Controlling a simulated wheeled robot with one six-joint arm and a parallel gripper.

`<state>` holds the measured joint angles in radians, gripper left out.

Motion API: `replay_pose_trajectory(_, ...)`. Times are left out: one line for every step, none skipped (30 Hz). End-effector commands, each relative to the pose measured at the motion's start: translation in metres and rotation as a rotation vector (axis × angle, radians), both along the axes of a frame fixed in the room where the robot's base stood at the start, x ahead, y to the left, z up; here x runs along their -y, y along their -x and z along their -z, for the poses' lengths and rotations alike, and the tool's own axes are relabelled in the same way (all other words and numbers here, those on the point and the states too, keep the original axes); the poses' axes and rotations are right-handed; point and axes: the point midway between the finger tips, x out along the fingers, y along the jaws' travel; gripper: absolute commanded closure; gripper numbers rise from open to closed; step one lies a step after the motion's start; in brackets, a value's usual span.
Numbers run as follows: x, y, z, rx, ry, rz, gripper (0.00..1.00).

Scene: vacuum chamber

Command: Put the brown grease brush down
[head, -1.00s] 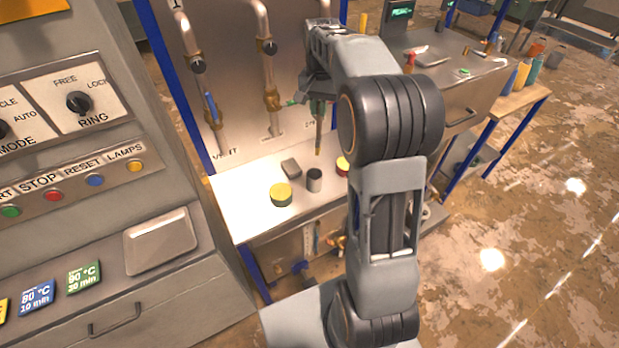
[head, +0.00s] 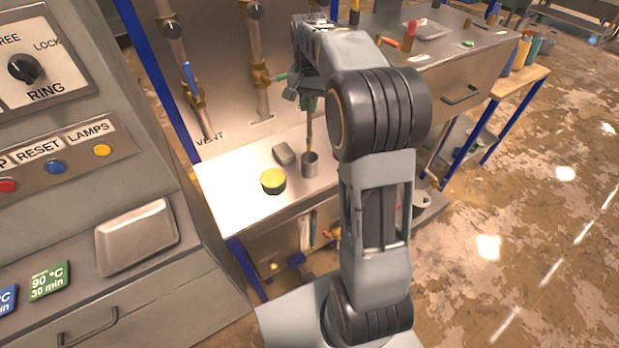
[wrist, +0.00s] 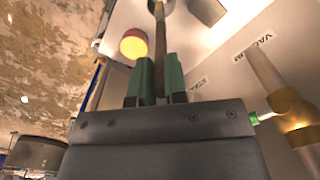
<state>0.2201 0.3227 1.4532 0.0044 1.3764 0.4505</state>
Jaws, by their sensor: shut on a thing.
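The brown grease brush (head: 310,128) hangs upright, bristles down, from my gripper (head: 307,104). In the wrist view the brush (wrist: 160,45) is clamped between the green fingertips of my gripper (wrist: 159,78). Its lower end is at the mouth of a small grey cup (head: 310,168) on the bright metal bench top. I cannot tell how far the tip is inside the cup. The cup shows only partly at the top edge of the wrist view.
A yellow-lidded tin (head: 272,181) and a grey block (head: 284,154) stand left of the cup. Pipes with valves (head: 261,75) rise behind. The bench's front left is clear.

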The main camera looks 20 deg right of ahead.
Motion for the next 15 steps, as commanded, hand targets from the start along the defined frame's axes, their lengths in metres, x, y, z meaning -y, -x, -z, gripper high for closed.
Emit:
replay_pose_trajectory(0.000,0.000,0.009,0.000,0.000,0.000,1.00)
replay_pose_trajectory(0.000,0.000,0.012,-0.001,-0.001,0.000,1.00)
replay_pose_trajectory(0.000,0.000,0.017,-0.003,-0.001,0.000,1.00)
replay_pose_trajectory(0.000,0.000,0.022,-0.003,-0.001,0.000,1.00)
replay_pose_trajectory(0.000,0.000,0.027,-0.003,-0.001,0.000,1.00)
replay_pose_trajectory(0.000,0.001,0.034,-0.004,-0.001,0.000,1.00)
replay_pose_trajectory(0.000,0.001,0.039,-0.004,0.000,0.000,1.00)
replay_pose_trajectory(0.000,0.001,0.044,-0.004,-0.001,0.000,1.00)
replay_pose_trajectory(0.000,0.000,0.050,-0.004,-0.001,0.000,1.00)
replay_pose_trajectory(0.000,0.000,0.055,-0.004,0.000,0.000,1.00)
replay_pose_trajectory(0.000,0.001,0.059,-0.003,-0.001,0.000,1.00)
replay_pose_trajectory(0.000,0.001,0.063,-0.002,0.000,0.000,1.00)
replay_pose_trajectory(0.000,0.000,0.065,-0.001,-0.001,0.000,1.00)
replay_pose_trajectory(0.000,0.000,0.068,-0.001,-0.001,0.000,1.00)
replay_pose_trajectory(0.000,0.000,0.070,-0.001,-0.001,0.000,1.00)
